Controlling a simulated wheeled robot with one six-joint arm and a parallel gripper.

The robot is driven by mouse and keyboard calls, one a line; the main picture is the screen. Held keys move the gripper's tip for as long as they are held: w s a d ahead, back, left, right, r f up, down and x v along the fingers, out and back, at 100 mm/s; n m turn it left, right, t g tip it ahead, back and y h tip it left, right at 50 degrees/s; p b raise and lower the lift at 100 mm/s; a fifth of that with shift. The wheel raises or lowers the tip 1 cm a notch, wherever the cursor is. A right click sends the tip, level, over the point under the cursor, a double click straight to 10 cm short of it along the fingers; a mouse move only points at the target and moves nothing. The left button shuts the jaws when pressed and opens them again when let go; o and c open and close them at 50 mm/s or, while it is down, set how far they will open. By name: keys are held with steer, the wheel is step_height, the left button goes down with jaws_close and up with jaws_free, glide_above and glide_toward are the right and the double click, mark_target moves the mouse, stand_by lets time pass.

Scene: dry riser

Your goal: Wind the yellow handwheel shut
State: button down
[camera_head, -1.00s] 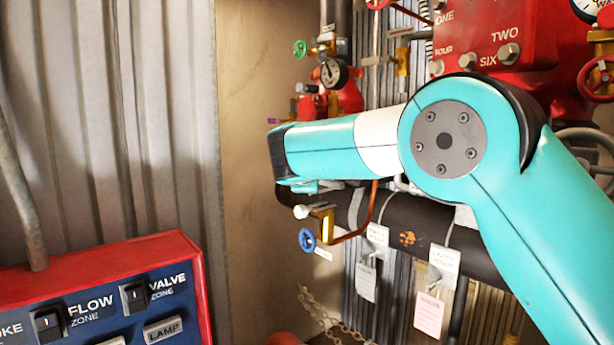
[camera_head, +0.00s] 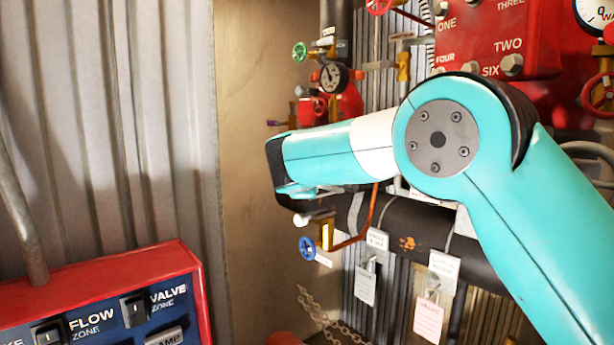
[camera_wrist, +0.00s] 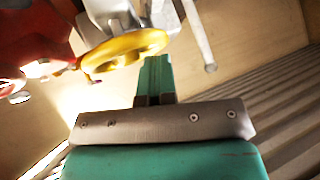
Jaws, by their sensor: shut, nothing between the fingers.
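The yellow handwheel (camera_wrist: 125,50) shows in the wrist view at upper centre, seen nearly edge-on, with pale metal parts behind and above it. My gripper (camera_wrist: 154,62) is shut with nothing between its teal fingers. The fingertips overlap the right part of the wheel's rim in the picture; I cannot tell whether they touch it. In the head view I cannot make out the yellow handwheel, and my teal arm covers the middle of the pipework.
In the head view, a blue handwheel (camera_head: 307,248) sits below my forearm, and a green one (camera_head: 299,52) with a gauge (camera_head: 334,76) above it. A red box (camera_head: 500,40) stands upper right. A red-framed switch panel (camera_head: 110,300) fills the lower left. Tags (camera_head: 366,285) hang from a dark pipe.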

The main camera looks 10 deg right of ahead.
steer(key=a, duration=0.2)
steer(key=s+a+p, duration=0.1)
steer(key=shift+a, duration=0.4)
